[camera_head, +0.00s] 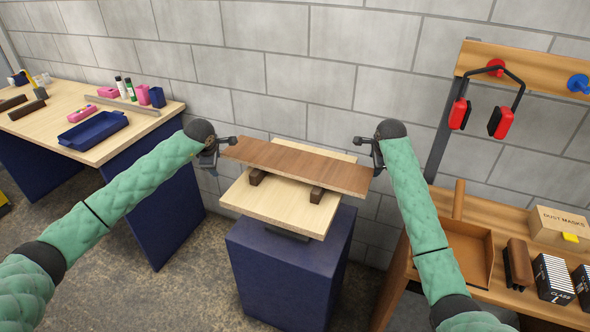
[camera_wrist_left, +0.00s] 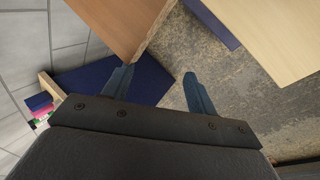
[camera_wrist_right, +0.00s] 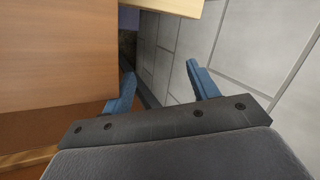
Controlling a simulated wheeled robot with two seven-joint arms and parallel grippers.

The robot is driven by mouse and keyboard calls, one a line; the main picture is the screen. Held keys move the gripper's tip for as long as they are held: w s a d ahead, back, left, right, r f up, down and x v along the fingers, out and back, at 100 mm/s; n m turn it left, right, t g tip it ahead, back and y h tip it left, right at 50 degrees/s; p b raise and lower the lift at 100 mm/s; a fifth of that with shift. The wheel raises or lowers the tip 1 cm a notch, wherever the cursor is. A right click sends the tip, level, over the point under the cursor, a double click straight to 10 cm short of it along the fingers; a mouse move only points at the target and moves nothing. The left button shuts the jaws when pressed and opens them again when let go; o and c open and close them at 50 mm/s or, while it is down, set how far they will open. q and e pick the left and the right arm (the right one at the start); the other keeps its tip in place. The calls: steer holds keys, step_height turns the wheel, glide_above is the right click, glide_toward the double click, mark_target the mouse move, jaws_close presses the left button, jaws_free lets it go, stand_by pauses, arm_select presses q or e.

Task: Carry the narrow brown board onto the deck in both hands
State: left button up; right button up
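The narrow brown board (camera_head: 297,163) lies across two dark blocks (camera_head: 257,176) above the pale wooden deck (camera_head: 275,211); whether it rests on both blocks is hard to tell. My left gripper (camera_head: 230,143) is at the board's left end. In the left wrist view its blue fingers (camera_wrist_left: 158,85) are apart, with a corner of the board (camera_wrist_left: 120,22) near them and nothing clearly gripped. My right gripper (camera_head: 363,148) is beside the board's right end. In the right wrist view its fingers (camera_wrist_right: 160,85) are apart and empty, with the board (camera_wrist_right: 50,60) to their left.
The deck sits on a blue pedestal (camera_head: 280,275) in front of a block wall (camera_head: 300,50). A bench (camera_head: 60,125) with a blue tray (camera_head: 93,130) stands left. A shelf (camera_head: 480,225) with a tray, boxes and hanging red ear muffs (camera_head: 501,122) stands right.

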arm_select(q)
steer(key=shift+s+d+f, duration=0.15)
steer(key=shift+d+f, duration=0.05)
steer(key=shift+d, duration=0.55)
arm_select(e)
steer(key=shift+a+f, duration=0.15)
steer(key=shift+a, duration=0.45)
arm_select(q)
steer(key=shift+a, duration=0.15)
arm_select(e)
steer(key=shift+d, duration=0.15)
arm_select(q)
steer(key=shift+a, duration=0.15)
steer(key=o, duration=0.5)
steer(key=shift+a, duration=0.4)
arm_select(e)
steer(key=shift+d, duration=0.8)
arm_select(q)
steer(key=shift+a, duration=0.4)
arm_select(e)
steer(key=o, duration=0.5)
steer(key=shift+d, duration=0.15)
arm_select(q)
steer(key=shift+r, duration=0.1)
arm_select(e)
steer(key=shift+o, duration=0.2)
